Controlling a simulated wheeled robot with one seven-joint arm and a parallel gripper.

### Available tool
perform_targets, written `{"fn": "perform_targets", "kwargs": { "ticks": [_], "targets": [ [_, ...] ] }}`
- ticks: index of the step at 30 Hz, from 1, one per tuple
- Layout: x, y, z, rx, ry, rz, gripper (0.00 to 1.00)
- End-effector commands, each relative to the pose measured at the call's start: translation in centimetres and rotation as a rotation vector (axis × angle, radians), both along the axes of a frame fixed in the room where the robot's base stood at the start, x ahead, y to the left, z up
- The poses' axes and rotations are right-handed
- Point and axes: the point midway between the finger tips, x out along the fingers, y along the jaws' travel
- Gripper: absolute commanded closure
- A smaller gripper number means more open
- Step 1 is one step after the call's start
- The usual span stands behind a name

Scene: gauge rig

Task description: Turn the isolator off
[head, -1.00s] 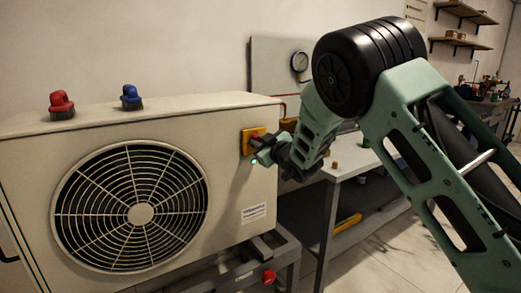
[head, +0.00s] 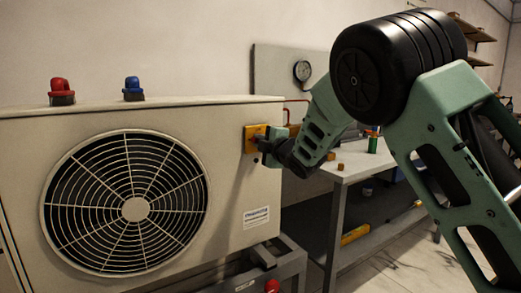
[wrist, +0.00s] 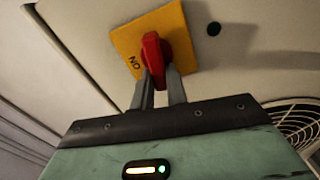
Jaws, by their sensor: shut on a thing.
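The plate also shows in the head view (head: 249,140). The word ON is printed on the plate, left of the handle in the wrist view. My gripper (wrist: 161,84) is shut on the handle, with one finger on each side of its near end. In the head view my gripper (head: 263,144) reaches the plate from the right and hides the handle. The plate looks slightly tilted in the wrist view.
The beige unit (head: 230,190) has a round fan grille (head: 126,203) in front. A red knob (head: 61,92) and a blue knob (head: 133,89) stand on top. A grey table (head: 352,169) and a panel with a gauge (head: 302,71) are behind my arm.

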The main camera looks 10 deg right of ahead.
Motion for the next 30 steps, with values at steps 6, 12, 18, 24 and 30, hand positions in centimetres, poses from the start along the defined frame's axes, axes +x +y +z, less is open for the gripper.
{"fn": "perform_targets", "kwargs": {
  "ticks": [6, 12, 18, 24, 30],
  "targets": [
    [-0.05, 0.11, -0.49, -0.102, -0.031, 0.001, 1.0],
    [-0.04, 0.09, -0.47, -0.15, -0.047, 0.001, 1.0],
    [-0.03, 0.09, -0.44, -0.164, -0.05, 0.001, 1.0],
    [-0.04, 0.1, -0.45, -0.165, -0.051, 0.001, 1.0],
    [-0.04, 0.09, -0.46, -0.164, -0.05, 0.001, 0.64]
  ]
}}
